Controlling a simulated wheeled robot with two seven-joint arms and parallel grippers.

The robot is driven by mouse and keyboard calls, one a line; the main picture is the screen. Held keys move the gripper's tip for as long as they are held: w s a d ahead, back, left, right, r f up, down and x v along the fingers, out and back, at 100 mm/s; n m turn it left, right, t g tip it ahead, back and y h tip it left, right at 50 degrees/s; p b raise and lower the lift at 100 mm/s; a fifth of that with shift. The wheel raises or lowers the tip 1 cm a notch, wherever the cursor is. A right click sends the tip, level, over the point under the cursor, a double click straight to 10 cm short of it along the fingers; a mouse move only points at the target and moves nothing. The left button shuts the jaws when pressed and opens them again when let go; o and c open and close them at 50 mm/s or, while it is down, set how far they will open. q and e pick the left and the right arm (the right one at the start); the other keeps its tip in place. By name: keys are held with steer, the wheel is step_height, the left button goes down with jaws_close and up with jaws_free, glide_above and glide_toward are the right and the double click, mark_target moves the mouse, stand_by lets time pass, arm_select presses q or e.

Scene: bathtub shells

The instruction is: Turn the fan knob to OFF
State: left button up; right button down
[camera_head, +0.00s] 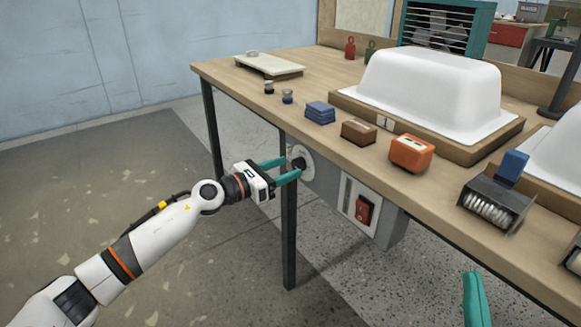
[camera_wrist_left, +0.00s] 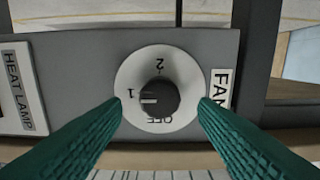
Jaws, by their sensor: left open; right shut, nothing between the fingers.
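The fan knob (camera_wrist_left: 160,97) is a dark round knob on a white dial plate (camera_wrist_left: 128,75), beside a FAN label (camera_wrist_left: 220,88). The dial reads 2 at the top, 1 at the left and OFF at the bottom in the left wrist view. The knob's white mark points left, towards 1. In the head view the knob (camera_head: 299,163) is on the grey panel under the bench edge. My left gripper (camera_head: 291,167) is open, its teal fingers on either side of the knob with gaps between. My right gripper (camera_head: 476,298) shows only as a teal finger piece at the bottom, shut and empty.
A HEAT LAMP label (camera_wrist_left: 20,88) is on the same panel. A red switch (camera_head: 364,210) sits right of the knob. A bench leg (camera_head: 289,235) stands just below the left gripper. The bench top (camera_head: 230,78) holds white tub shells (camera_head: 425,90) and small blocks.

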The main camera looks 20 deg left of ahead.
arm_select(q)
steer(key=shift+x, duration=1.15)
arm_select(e)
steer(key=shift+s+r+t, duration=0.3)
steer(key=shift+t, duration=0.1)
